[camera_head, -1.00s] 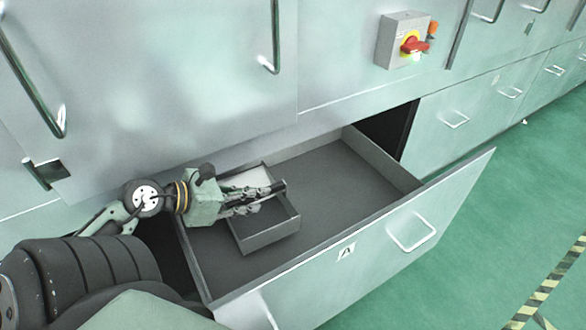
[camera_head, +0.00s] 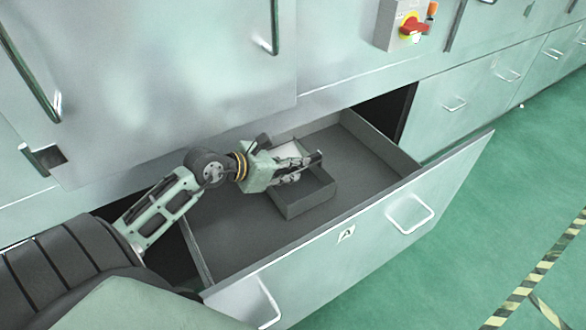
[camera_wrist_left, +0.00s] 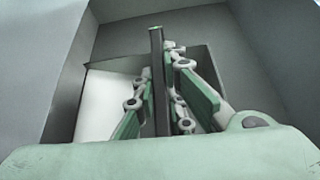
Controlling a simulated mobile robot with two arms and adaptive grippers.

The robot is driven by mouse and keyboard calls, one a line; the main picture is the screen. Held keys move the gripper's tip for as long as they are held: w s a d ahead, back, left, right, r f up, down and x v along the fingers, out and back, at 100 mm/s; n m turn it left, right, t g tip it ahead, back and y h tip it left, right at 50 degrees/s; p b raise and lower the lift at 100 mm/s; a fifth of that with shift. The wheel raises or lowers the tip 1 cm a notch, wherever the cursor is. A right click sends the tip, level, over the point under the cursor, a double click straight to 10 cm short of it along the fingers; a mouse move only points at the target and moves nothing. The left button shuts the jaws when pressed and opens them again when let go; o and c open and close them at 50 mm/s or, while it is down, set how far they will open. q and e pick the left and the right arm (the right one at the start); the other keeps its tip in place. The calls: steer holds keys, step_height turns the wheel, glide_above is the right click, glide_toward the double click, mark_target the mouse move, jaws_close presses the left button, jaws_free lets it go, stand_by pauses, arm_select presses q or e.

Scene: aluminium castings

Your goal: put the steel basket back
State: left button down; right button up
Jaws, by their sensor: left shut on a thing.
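The steel basket (camera_head: 308,202) is a grey, open, rectangular box inside the pulled-out drawer (camera_head: 235,240). My left gripper (camera_head: 304,166) reaches over the basket from the left and is shut on it. In the left wrist view, a thin dark upright wall of the basket (camera_wrist_left: 158,75) stands between the green-padded fingers (camera_wrist_left: 160,100). A pale patch (camera_wrist_left: 104,100) shows beside that wall; I cannot tell what it is. The basket sits low in the drawer; whether it touches the floor is unclear. My right gripper is not in view.
The drawer front (camera_head: 375,230) bears an "A" label and handles. Cabinet doors (camera_head: 150,80) rise close behind my arm. A red switch (camera_head: 412,27) is on the cabinet. Bare drawer floor lies right and front-left of the basket.

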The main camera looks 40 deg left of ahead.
arm_select(q)
steer(key=shift+f, duration=0.25)
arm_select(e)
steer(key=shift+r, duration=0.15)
arm_select(q)
steer(key=shift+f, duration=0.1)
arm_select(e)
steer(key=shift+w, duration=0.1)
arm_select(q)
steer(key=c, duration=2.2)
jaws_free()
steer(key=shift+f, duration=0.1)
steer(key=o, duration=0.4)
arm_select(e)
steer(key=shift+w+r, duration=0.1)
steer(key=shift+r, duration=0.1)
